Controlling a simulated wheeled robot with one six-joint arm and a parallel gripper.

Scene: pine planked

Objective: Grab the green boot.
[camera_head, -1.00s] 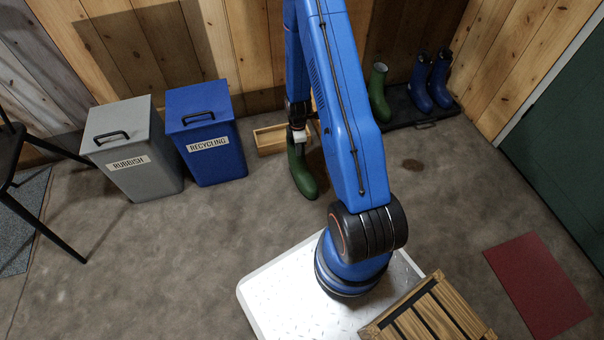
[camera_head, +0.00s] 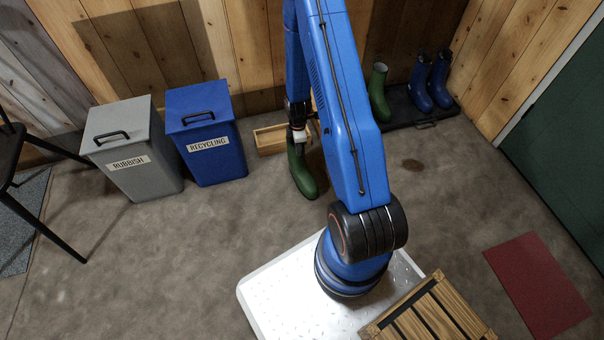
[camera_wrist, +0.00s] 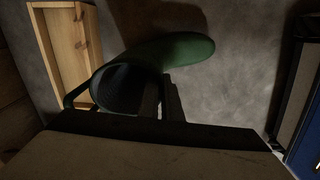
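A green boot (camera_head: 301,172) is upright in front of the small wooden box, toe towards my base. Its open top and its foot show in the wrist view (camera_wrist: 185,48). My gripper (camera_head: 299,131) is at the top of this boot. In the wrist view, one dark finger is inside the opening and the other outside, close together with the boot's wall between them (camera_wrist: 161,97); it looks shut on the wall. I cannot tell whether the sole touches the floor. A second green boot (camera_head: 379,93) stands on the black boot tray (camera_head: 405,112) by the wall.
Two blue boots (camera_head: 430,82) stand on the tray. A grey rubbish bin (camera_head: 131,150) and a blue recycling bin (camera_head: 207,135) stand left of the held boot. The wooden box (camera_head: 269,140) is close behind it.

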